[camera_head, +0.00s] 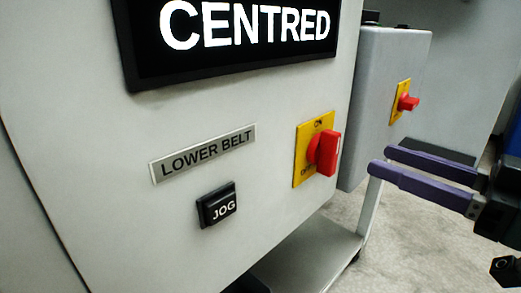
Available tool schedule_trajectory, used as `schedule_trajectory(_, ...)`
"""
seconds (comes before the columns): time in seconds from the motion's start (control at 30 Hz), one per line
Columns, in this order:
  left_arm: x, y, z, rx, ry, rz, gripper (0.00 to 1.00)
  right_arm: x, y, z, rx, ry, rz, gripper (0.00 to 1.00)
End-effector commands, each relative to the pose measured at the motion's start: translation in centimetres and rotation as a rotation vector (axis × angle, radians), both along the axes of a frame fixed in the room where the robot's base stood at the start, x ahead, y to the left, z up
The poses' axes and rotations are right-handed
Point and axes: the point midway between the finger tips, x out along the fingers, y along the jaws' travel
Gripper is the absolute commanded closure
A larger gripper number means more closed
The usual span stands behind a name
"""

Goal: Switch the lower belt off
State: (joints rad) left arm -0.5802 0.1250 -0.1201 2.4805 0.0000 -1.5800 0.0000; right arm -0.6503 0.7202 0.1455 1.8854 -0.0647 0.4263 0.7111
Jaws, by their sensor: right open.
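The lower belt switch is a red rotary knob (325,152) on a yellow plate (302,157) marked ON at the top, with partly covered lettering at the bottom. It sits right of the LOWER BELT label (204,153) on a light grey panel. The knob's grip looks roughly upright, towards ON. My right gripper (380,161) is to the right of the knob, apart from it. Its two purple fingers point left, spread with a gap and nothing between them. My left gripper is not in view.
A black JOG button (217,204) is below the label. A black display (235,40) reading CENTRED is above. A grey box (385,95) with another red switch (407,102) on yellow stands behind. A grey base ledge (318,255) lies below; floor is open at lower right.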

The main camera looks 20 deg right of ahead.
Motion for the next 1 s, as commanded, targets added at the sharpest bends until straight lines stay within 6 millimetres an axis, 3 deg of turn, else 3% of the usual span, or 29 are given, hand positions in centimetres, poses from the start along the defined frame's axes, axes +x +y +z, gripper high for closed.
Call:
schedule_trajectory(0.1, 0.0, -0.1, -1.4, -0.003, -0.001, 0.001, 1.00, 2.3, 1.0, -0.2, 0.000, -0.007, 0.003, 0.49)
schedule_trajectory(0.3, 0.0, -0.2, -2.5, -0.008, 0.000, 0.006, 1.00, 5.0, 2.1, -0.2, -0.001, -0.004, 0.001, 0.49)
schedule_trajectory(0.5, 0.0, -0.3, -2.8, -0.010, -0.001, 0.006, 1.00, 6.2, 2.6, -0.1, -0.001, 0.001, 0.000, 0.49)
schedule_trajectory(0.77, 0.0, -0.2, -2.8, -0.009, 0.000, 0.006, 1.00, 6.3, 2.6, 0.0, -0.001, 0.002, -0.001, 0.49)
schedule_trajectory(1.0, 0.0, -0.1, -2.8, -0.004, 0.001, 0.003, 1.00, 6.3, 2.6, -0.1, 0.000, 0.002, -0.001, 0.72)
